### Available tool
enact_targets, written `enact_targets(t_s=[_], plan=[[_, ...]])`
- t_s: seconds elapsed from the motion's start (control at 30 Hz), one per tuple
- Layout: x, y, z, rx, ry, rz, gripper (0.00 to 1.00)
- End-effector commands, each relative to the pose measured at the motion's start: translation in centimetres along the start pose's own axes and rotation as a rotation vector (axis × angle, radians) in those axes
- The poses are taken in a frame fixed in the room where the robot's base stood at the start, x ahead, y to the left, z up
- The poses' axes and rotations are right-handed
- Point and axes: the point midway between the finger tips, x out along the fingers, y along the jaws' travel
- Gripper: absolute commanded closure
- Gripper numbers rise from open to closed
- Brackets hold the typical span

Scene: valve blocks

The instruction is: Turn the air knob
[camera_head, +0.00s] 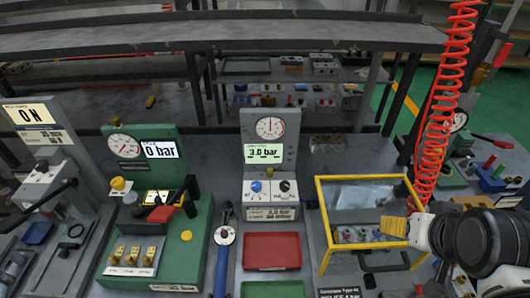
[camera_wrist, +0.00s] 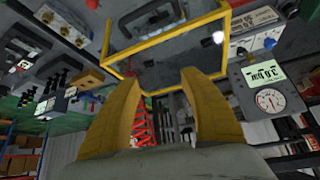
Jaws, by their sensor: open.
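A grey panel (camera_head: 270,150) stands upright in the middle of the head view, with a round gauge and a display reading 3.0 bar. Below the display sit a blue knob (camera_head: 256,187) on the left and a black-and-white knob (camera_head: 284,187) on the right; their labels are too small to read. The panel appears upside down at the right of the wrist view, with its blue knob (camera_wrist: 269,43). My gripper (camera_head: 383,226), with yellow fingers, is right of the panel, over the yellow-framed box. In the wrist view my gripper (camera_wrist: 160,76) is open and empty, apart from both knobs.
The yellow-framed clear box (camera_head: 363,192) stands between my gripper and the panel. A red coiled hose (camera_head: 438,110) hangs at the right. A red tray (camera_head: 272,250) lies before the panel. A green unit (camera_head: 150,200) showing 0 bar and a wrench (camera_head: 224,240) are to the left.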

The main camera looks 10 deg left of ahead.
Motion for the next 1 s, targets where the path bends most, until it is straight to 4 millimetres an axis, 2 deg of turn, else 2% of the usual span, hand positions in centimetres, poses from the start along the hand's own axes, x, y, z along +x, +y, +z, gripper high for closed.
enact_targets(t_s=[0.37, 0.53, 0.67, 0.77, 0.9, 1.0], plan=[[0.0, 0.0, 0.0, -0.001, 0.0, -0.001, 0.48], [0.3, -1.3, -1.8, -0.025, -0.016, -0.02, 0.48], [1.5, -4.2, -4.7, -0.07, -0.05, -0.055, 0.48], [3.1, -7.1, -6.9, -0.113, -0.081, -0.082, 0.48], [5.9, -11.8, -9.1, -0.171, -0.123, -0.116, 0.48], [8.2, -15.5, -9.9, -0.213, -0.153, -0.137, 0.48]])
